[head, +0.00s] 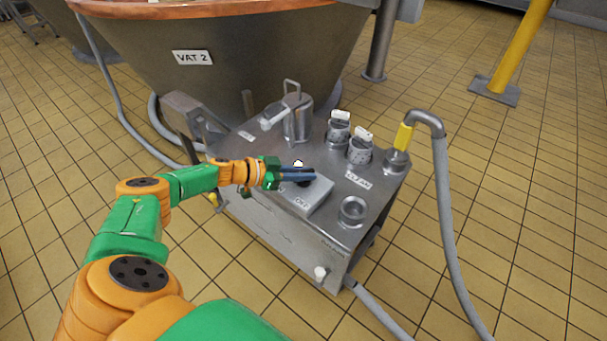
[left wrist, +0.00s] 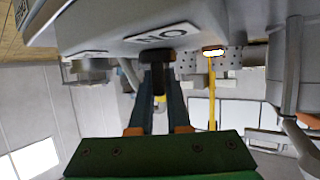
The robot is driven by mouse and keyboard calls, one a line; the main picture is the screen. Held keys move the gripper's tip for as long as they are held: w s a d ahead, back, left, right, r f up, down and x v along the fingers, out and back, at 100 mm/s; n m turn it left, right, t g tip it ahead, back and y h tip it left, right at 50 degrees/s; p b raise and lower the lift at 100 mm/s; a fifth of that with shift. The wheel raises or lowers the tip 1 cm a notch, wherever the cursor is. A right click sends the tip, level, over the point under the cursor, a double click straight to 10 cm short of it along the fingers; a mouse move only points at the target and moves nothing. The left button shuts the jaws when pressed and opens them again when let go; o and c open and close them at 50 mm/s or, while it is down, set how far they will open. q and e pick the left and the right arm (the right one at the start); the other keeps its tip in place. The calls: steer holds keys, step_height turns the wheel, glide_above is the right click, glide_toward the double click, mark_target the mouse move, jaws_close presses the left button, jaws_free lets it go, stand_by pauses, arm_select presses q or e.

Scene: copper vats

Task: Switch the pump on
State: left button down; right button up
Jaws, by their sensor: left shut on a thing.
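The pump switch box (head: 308,197) is a light grey block on top of the steel cart, with an OFF label on its near side. It also shows from below in the left wrist view (left wrist: 125,42), with an ON label. My left gripper (head: 301,178) is shut on the dark switch knob (left wrist: 157,72), whose stem shows between the two blue-grey fingers in the left wrist view. The fingers hide most of the knob in the head view, and I cannot tell which way it points. A small bright white lamp (head: 298,163) glows beside the box. My right gripper is not in view.
The steel cart (head: 262,212) carries a lidded canister (head: 297,116), perforated baskets (head: 338,131), an empty round socket (head: 352,211) and a grey hose (head: 446,210) with a yellow collar. VAT 2 (head: 240,60) stands behind.

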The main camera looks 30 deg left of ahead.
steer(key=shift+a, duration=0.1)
arm_select(q)
steer(key=c, duration=0.9)
jaws_free()
steer(key=shift+w+d, duration=0.15)
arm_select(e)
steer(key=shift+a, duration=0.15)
arm_select(q)
steer(key=p+v, duration=0.2)
steer(key=v, duration=0.4)
steer(key=shift+s+a+r, duration=0.15)
steer(key=shift+s+a, duration=0.05)
steer(key=shift+s, duration=0.05)
steer(key=shift+s+a+r, duration=0.1)
steer(key=shift+s+a, duration=0.05)
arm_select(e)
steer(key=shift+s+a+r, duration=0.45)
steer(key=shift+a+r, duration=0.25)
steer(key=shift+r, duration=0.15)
